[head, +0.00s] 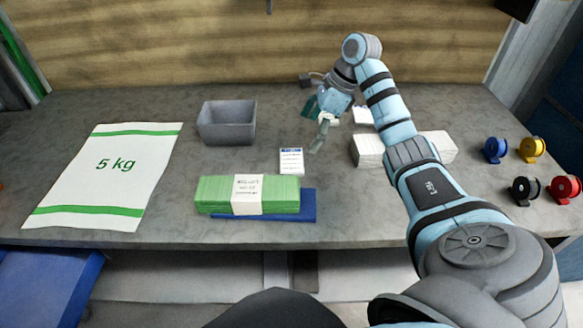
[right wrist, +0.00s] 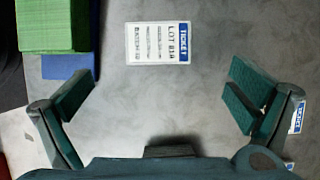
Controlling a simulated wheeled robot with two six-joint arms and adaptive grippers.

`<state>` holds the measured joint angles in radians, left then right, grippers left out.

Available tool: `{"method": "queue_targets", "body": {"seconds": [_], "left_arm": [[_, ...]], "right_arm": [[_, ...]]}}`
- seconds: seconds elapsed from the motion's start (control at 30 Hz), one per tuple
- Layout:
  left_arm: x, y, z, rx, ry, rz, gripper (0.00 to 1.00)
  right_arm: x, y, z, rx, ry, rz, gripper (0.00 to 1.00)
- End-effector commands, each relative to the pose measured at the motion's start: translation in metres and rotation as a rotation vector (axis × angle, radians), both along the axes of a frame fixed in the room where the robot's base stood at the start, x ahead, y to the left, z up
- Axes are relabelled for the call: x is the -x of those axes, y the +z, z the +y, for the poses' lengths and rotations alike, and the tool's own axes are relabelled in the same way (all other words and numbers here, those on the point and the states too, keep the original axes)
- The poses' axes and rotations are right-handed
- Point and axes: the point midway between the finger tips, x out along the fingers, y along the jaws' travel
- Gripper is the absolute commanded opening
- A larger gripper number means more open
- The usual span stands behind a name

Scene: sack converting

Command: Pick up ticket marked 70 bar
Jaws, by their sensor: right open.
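A white ticket (head: 291,161) with a blue header lies flat on the table, in front of my right gripper. It also shows at top centre in the right wrist view (right wrist: 157,43), turned sideways, with a line that seems to read LOT; I cannot make out 70 bar. Another ticket (right wrist: 297,115) shows partly behind the right finger in the wrist view. A white piece (head: 361,115) lies behind my arm in the head view. My right gripper (head: 315,122) is open and empty above the table, its fingers wide apart. My left gripper is not in view.
A green banded bundle (head: 275,190) lies on a blue slab (head: 308,206). A grey bin (head: 227,124), a 5 kg sack (head: 110,178), white stacks (head: 369,151) and coloured spools (head: 496,150) stand around. The table (head: 340,200) is clear right of the blue slab.

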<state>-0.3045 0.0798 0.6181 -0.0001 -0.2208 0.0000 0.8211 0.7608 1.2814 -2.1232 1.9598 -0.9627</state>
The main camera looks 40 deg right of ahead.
Motion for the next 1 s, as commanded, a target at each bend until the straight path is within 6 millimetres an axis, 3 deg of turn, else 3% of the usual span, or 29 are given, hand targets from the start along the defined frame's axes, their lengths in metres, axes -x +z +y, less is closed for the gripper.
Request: {"method": "queue_targets", "body": {"seconds": [0.1,0.27,0.47,0.7,1.0], "left_arm": [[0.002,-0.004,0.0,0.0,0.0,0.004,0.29],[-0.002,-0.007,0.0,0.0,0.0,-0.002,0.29],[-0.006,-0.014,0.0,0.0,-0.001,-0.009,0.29],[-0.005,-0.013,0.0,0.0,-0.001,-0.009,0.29],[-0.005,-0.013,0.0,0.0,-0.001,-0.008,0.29]], "right_arm": [[-0.007,-0.023,0.01,-0.002,0.003,0.001,1.0],[-0.009,-0.038,0.016,-0.001,0.002,0.001,1.0],[-0.014,-0.073,0.03,-0.003,0.001,0.0,1.0],[-0.015,-0.077,0.031,0.0,-0.001,-0.003,1.0],[-0.015,-0.077,0.031,-0.001,-0.002,-0.002,0.52]]}}
